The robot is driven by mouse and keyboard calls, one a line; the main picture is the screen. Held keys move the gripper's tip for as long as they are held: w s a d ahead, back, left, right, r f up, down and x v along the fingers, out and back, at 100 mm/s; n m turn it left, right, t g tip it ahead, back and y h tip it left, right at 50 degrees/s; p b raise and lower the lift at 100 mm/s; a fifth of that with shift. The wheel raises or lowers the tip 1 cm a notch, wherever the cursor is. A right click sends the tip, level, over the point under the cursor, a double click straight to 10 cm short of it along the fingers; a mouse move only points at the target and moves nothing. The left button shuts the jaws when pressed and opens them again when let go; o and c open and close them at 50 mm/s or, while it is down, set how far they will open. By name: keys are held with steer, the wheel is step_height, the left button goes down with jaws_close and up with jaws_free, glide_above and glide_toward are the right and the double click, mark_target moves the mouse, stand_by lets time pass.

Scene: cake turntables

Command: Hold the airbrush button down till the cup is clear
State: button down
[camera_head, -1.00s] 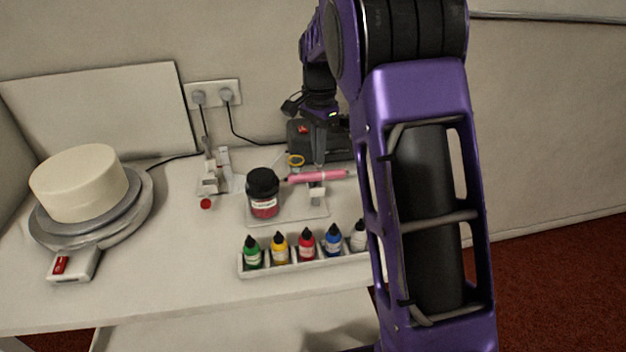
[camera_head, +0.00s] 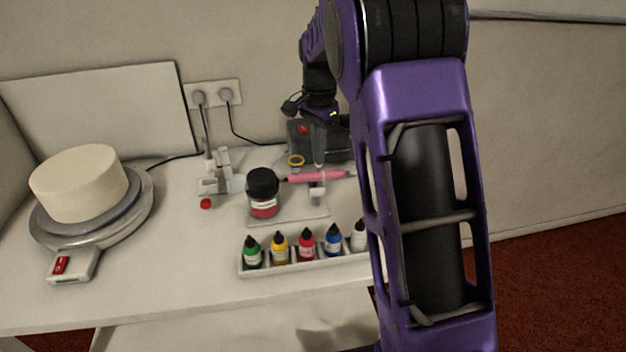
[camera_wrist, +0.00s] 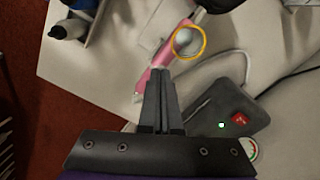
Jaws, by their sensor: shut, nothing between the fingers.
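The pink airbrush (camera_head: 318,176) lies across its stand behind the paint bottles, and it also shows in the wrist view (camera_wrist: 161,53). Its cup has a yellow rim (camera_head: 296,160); in the wrist view the cup (camera_wrist: 188,41) looks pale grey inside. The button is not clearly visible, as my fingertips are in front of that part. My gripper (camera_wrist: 160,72) is shut and empty, with its tips over or at the airbrush body just beside the cup. In the head view my gripper (camera_head: 318,163) points down at the airbrush; contact cannot be told.
A dark grey box with a red switch (camera_wrist: 238,117) and a lit green lamp stands behind the airbrush. A dark-lidded red jar (camera_head: 263,192) is left of it. Several paint bottles stand in a rack (camera_head: 305,266) in front. A cake (camera_head: 80,183) sits on a turntable at left.

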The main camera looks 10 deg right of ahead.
stand_by(0.3)
step_height(320, 180, up, 6)
steer(key=p, duration=0.6)
stand_by(0.3)
